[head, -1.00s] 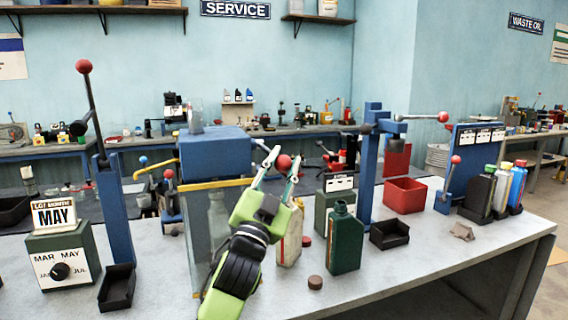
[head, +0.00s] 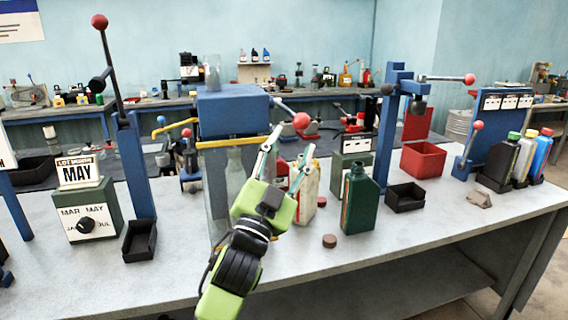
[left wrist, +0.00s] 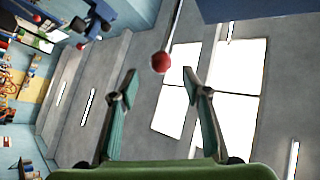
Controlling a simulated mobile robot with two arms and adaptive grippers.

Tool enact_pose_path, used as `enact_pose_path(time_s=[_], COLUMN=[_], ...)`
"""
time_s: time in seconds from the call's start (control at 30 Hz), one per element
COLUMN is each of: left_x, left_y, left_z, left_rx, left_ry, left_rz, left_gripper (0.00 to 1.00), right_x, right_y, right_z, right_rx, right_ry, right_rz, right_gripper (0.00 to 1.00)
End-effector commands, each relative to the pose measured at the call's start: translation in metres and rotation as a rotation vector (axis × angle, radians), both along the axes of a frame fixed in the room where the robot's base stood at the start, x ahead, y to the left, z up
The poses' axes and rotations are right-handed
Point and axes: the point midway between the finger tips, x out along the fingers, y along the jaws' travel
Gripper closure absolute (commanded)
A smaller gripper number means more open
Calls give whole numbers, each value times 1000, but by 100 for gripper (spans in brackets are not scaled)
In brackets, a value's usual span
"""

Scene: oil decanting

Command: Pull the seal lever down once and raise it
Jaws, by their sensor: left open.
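A lever with a red ball (head: 301,120) slopes down to the right from the top of a blue-topped station (head: 232,112). I take this for the seal lever; no label on it can be read. My left gripper (head: 292,139) is open and empty, its fingertips just below the ball in the head view. In the left wrist view the red ball (left wrist: 160,62) shows between and beyond the open fingertips (left wrist: 160,80), not gripped. A clear bottle (head: 235,180) stands inside the station, partly behind my arm. My right gripper is not in view.
A green bottle (head: 360,198), a cream bottle (head: 307,193) and a brown cap (head: 329,241) stand right of my left arm. Other red-ball levers stand at the left (head: 99,22) and right (head: 469,79). The front bench top (head: 420,235) is mostly clear.

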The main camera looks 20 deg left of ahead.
Motion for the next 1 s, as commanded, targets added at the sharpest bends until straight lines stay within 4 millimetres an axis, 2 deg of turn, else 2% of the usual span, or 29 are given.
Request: enact_pose_path(time_s=[0.1,0.3,0.63,0.67,0.77,0.8,0.83,0.87,0.97,1.0], left_x=[-19,-36,-40,-40,-39,-37,-36,-35,-41,-50], left_y=[2,4,4,4,6,8,11,14,26,30], left_z=[-13,-23,-24,-24,-34,-47,-60,-79,-165,-208], left_rx=[0,-1,-1,-1,-10,-21,-34,-50,-124,-156], left_ry=[3,2,0,0,29,65,107,160,412,534], left_rz=[-1,-1,-1,-1,2,7,11,18,48,61], left_gripper=[57,57,57,59,85,96,100,100,100,100], right_x=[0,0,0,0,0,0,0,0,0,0], right_y=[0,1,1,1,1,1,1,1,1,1], right_z=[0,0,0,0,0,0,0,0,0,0], right_rx=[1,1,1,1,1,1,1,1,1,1], right_ry=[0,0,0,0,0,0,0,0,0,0], right_rz=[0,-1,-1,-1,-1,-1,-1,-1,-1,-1], right_gripper=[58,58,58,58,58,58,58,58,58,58])
